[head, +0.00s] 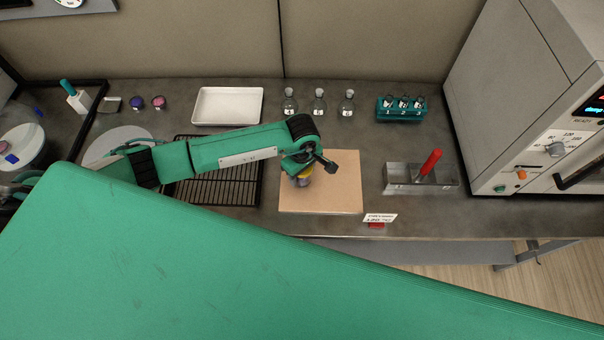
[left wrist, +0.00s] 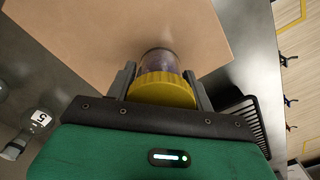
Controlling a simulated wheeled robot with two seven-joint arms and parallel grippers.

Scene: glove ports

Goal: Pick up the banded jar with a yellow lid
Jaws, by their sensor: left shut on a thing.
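The jar with a yellow lid (left wrist: 163,88) is between the fingers of my left gripper (left wrist: 160,85) in the left wrist view. Its clear body with purple contents shows beyond the lid; any band on it is hard to make out. My left gripper (head: 303,178) is shut on the jar over the tan board (head: 336,195). I cannot tell whether the jar touches the board. My right gripper is not in view.
A black wire rack (head: 225,189) lies left of the board, and a white tray (head: 227,105) is behind it. Several flasks (head: 319,103) stand behind the board. A small sign (head: 380,218) stands at the front edge.

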